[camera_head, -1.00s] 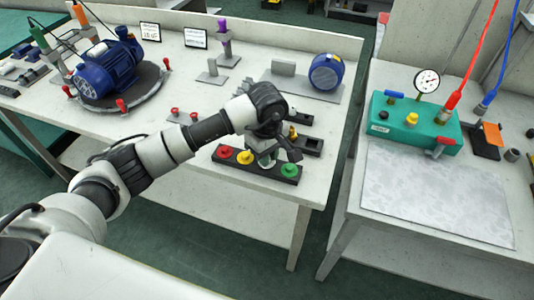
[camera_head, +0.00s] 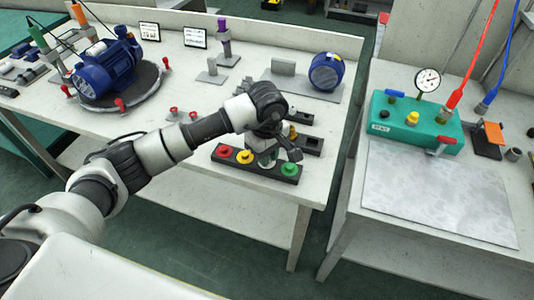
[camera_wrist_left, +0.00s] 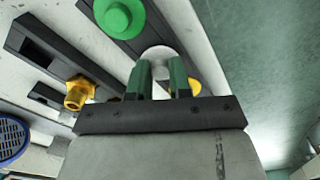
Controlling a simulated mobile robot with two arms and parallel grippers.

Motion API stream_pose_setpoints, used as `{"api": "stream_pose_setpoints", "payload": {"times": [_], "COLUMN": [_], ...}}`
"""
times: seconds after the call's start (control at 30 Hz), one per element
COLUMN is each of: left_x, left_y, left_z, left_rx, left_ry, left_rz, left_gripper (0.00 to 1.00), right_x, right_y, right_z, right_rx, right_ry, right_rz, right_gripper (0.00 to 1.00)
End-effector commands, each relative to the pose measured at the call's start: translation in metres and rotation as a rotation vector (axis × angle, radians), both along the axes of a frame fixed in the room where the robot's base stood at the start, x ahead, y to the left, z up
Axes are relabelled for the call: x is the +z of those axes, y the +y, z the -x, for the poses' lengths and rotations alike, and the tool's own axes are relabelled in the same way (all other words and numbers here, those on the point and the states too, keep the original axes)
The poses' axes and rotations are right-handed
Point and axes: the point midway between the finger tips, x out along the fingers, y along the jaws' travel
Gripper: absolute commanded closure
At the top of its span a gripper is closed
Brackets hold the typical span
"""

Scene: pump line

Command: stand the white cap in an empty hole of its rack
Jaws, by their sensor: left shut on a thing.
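The black rack (camera_head: 226,162) lies near the front edge of the table. A red cap (camera_head: 225,151), a yellow cap (camera_head: 244,157) and a green cap (camera_head: 289,170) stand in it. My left gripper (camera_head: 267,155) is over the rack, between the yellow and green caps, and hides part of it. In the left wrist view its green fingers (camera_wrist_left: 161,75) are shut on the white cap (camera_wrist_left: 160,54). The white cap is at the rack between the green cap (camera_wrist_left: 118,18) and the yellow cap (camera_wrist_left: 194,87). I cannot tell whether it is seated in a hole. My right gripper is not in view.
Behind the rack lie dark slotted blocks (camera_head: 309,146), one with a brass fitting (camera_wrist_left: 78,92). A blue motor (camera_head: 105,72) on a round plate stands left, a blue round part (camera_head: 326,72) at the back. A second table with a teal gauge box (camera_head: 415,122) stands right.

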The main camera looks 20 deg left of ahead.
Motion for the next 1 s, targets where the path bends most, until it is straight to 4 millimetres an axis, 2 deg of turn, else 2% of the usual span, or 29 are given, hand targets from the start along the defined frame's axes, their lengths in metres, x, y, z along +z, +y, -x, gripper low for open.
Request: {"api": "stream_pose_setpoints", "payload": {"times": [0.83, 0.87, 1.0], "left_x": [-0.0065, -0.0065, -0.0065], "left_y": [0.0002, 0.0002, 0.0002], "left_z": [-0.0001, -0.0001, -0.0001], "left_rx": [0.000, 0.000, 0.000], "left_ry": [-0.001, -0.001, -0.001], "left_rz": [-0.001, -0.001, -0.001], "left_gripper": [1.00, 0.79, 0.58], "right_x": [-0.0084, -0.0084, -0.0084], "right_y": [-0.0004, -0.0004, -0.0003], "right_z": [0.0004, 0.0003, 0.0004], "right_rx": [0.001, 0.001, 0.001], "right_ry": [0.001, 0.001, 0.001], "right_rz": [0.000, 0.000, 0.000], "right_gripper": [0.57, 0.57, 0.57]}}
